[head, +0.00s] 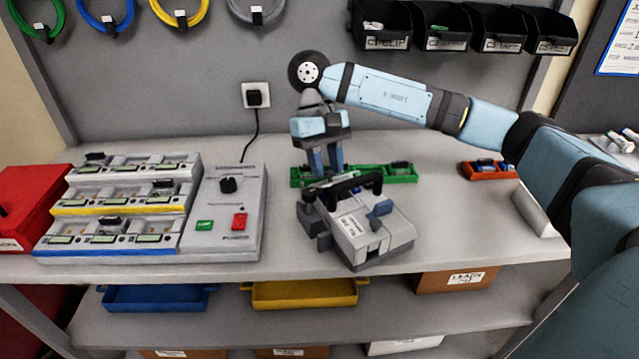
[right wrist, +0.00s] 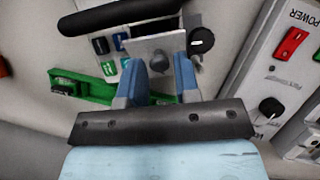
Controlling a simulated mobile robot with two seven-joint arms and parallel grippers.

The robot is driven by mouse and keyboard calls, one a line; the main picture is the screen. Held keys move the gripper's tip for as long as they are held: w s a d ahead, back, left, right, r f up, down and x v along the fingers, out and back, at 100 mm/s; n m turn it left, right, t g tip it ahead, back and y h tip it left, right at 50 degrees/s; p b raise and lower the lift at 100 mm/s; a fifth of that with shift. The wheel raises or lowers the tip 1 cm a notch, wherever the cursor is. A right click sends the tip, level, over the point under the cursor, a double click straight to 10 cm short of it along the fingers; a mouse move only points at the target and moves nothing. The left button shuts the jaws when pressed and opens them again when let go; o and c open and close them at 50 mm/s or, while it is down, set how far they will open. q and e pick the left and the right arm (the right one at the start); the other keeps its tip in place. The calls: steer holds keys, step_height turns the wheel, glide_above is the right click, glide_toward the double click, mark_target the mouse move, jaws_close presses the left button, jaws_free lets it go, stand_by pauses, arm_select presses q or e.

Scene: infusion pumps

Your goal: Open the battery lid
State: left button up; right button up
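A grey infusion pump (head: 375,235) with a black carry handle (head: 345,186) stands near the front middle of the bench. My right gripper (head: 325,172) points down just behind the pump, partly hidden by the handle. In the right wrist view its two blue fingers (right wrist: 160,68) are apart, one on each side of a small grey knob. The knob is on a light grey plate (right wrist: 155,45), which looks like the battery lid on the pump's back. I see gaps between fingers and knob. The handle (right wrist: 120,14) crosses the top of that view. My left gripper is not in view.
A green tray (head: 400,174) lies behind the pump, close to my right gripper. A charging station (head: 232,205) with a red and a green switch stands left. An orange tray (head: 489,170) lies right. Bare bench lies between pump and orange tray.

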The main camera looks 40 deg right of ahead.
mark_target(328, 172)
steer(key=shift+r, duration=0.1)
steer(key=shift+w+r+p, duration=0.25)
steer(key=shift+r+p, duration=0.3)
steer(key=shift+p+v, duration=0.85)
steer(key=shift+v, duration=0.2)
steer(key=shift+w+d+r+p, duration=0.1)
steer(key=shift+w+r+p, duration=0.1)
steer(key=shift+r+p, duration=0.35)
arm_select(q)
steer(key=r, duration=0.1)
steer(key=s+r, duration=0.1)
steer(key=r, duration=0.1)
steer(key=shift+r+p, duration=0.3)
steer(key=shift+p, duration=0.1)
arm_select(e)
steer(key=shift+w+r, duration=0.3)
steer(key=shift+r, duration=0.3)
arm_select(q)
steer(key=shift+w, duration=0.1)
